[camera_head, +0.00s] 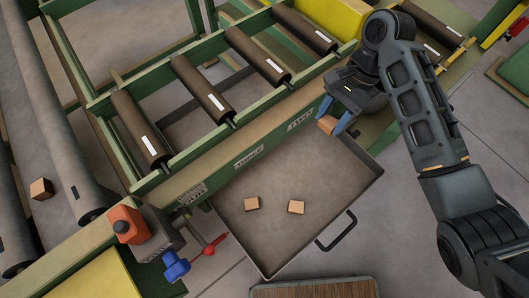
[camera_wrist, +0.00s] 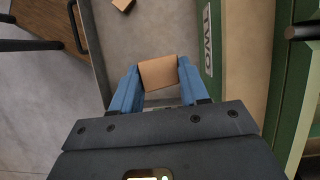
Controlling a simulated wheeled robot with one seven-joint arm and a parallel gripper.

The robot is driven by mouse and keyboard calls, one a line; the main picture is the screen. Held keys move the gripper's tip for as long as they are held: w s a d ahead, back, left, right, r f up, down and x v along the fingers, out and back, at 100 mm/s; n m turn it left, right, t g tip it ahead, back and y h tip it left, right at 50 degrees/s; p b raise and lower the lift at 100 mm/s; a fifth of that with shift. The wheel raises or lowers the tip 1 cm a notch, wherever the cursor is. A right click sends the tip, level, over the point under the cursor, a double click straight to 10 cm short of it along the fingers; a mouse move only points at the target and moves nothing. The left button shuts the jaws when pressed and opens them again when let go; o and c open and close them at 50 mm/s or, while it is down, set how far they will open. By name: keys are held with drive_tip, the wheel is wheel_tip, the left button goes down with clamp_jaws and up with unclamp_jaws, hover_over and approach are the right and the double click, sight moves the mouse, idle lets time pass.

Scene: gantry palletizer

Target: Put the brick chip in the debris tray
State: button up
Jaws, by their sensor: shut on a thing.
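My gripper (camera_head: 338,120) is shut on an orange-brown brick chip (camera_head: 327,125), held between its blue fingertips. The held chip also shows in the wrist view (camera_wrist: 158,72). It is over the upper right part of the grey debris tray (camera_head: 325,180), near the green rail; its exact height is hard to tell. Two other chips, a left one (camera_head: 251,204) and a right one (camera_head: 296,207), lie on the tray floor. One more chip (camera_head: 41,188) lies at the far left, by the dark rollers.
The green roller frame (camera_head: 245,150), labelled TWO and THREE, runs along the tray's upper side. A red-orange box and a blue knob (camera_head: 177,267) stand left of the tray. The tray's black handle (camera_head: 337,232) sticks out lower right. Much of the tray floor is clear.

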drive_tip(key=s+d+f+m+t+b, duration=0.1)
drive_tip(key=s+d+f+m+t, duration=0.15)
drive_tip(key=s+d+m, duration=0.5)
drive_tip(key=s+d+f+m+t+b, duration=0.1)
drive_tip(key=s+d+f+m+t, duration=0.15)
drive_tip(key=s+d+m, duration=0.45)
drive_tip(key=shift+w+a+f+b, duration=0.1)
drive_tip(key=shift+w+a+f, duration=0.95)
drive_tip(key=shift+a+f, duration=0.65)
drive_tip(key=shift+w+a+f+b, duration=0.15)
drive_tip(key=shift+w+a+f, duration=0.95)
drive_tip(key=shift+a+f, duration=0.65)
drive_tip(key=shift+w+a+f+b, duration=0.1)
drive_tip(key=shift+w+a+f, duration=0.95)
drive_tip(key=shift+a+f, duration=0.65)
drive_tip(key=shift+d+f, duration=0.2)
drive_tip(key=shift+f, duration=0.05)
drive_tip(key=shift+f, duration=0.35)
drive_tip(key=shift+f, duration=0.15)
drive_tip(key=o, duration=1.1)
drive_tip(key=shift+c, duration=0.2)
